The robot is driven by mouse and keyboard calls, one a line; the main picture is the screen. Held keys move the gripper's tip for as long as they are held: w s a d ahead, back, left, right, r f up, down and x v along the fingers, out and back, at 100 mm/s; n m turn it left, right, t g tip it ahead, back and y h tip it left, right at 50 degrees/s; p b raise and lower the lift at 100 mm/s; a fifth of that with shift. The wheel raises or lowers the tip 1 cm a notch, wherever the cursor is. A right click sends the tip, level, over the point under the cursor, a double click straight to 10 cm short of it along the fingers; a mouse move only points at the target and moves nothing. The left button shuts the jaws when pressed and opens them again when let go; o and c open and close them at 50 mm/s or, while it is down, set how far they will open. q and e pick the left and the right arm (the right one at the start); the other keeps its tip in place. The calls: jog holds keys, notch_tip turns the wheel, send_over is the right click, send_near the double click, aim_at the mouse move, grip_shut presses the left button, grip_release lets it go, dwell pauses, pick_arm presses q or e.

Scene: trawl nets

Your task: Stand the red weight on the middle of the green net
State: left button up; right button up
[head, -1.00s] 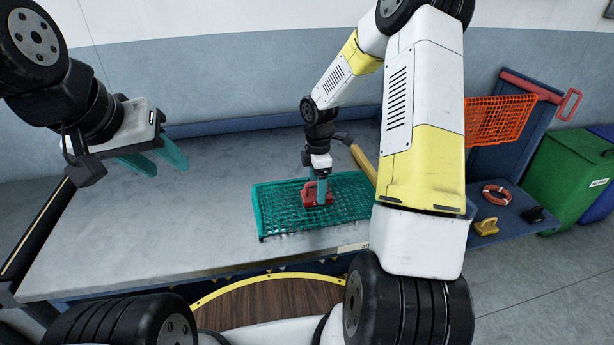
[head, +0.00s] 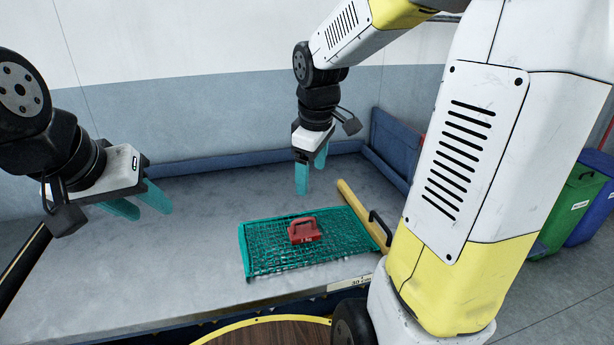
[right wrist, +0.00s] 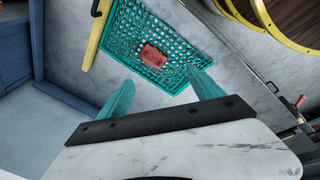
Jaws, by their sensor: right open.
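The red weight (head: 304,231), a block with a handle on top, stands upright on the green net (head: 262,262), near its middle. The net lies flat on the grey table. In the right wrist view the weight (right wrist: 153,56) also sits near the middle of the net (right wrist: 120,30). My right gripper (head: 311,178) is open and empty, above and behind the net, clear of the weight. My left gripper (head: 143,205) is at the left over the table, its fingers apart and nothing between them.
A yellow bar (head: 357,209) with a black handle (head: 381,226) lies along the net's right side. A blue raised edge (head: 230,160) runs along the table's back. The left part of the grey table (head: 130,260) is clear. Green and blue bins (head: 572,205) stand at the far right.

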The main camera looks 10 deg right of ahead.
jog(key=s+a+r+m+t+y, duration=0.1)
jog(key=s+r+m, duration=0.2)
jog(key=s, duration=0.4)
jog(key=s+r+m+t+y, duration=0.1)
jog(key=s+r+m+t, duration=0.1)
jog(key=s+m, duration=0.4)
jog(key=shift+s+a+r+m+t, duration=0.3)
jog(key=shift+s+a+r, duration=0.1)
jog(key=shift+s, duration=0.05)
